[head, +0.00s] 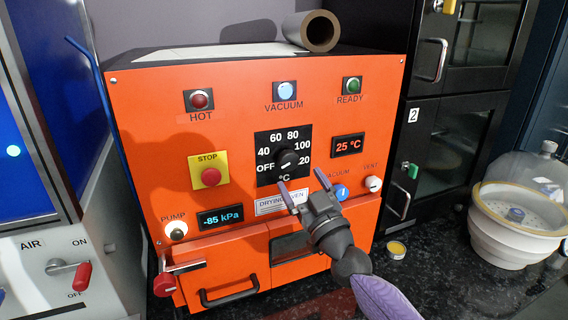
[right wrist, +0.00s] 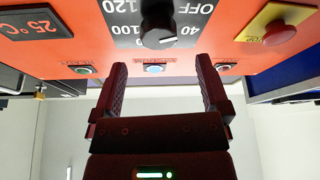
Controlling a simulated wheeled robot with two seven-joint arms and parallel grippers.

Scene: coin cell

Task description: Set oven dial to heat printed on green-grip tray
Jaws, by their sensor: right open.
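The oven dial (head: 288,161) is a black knob on the orange drying oven (head: 230,125), on a black plate marked OFF, 40, 60, 80, 100 and 120 °C. A short white mark shows on the knob; I cannot tell which number it meets. The dial also shows upside down in the right wrist view (right wrist: 158,25). My right gripper (head: 301,182) is open and empty, just below the dial, its two fingers spread and apart from the knob. My left gripper is not in view. No green-grip tray can be made out.
The temperature display (head: 348,146) reads 25 °C. A red stop button (head: 211,177) is left of the dial, and a blue vacuum knob (head: 340,192) lies close to my right gripper. A black cabinet (head: 440,150) with a green latch and a white desiccator (head: 520,215) stand at right.

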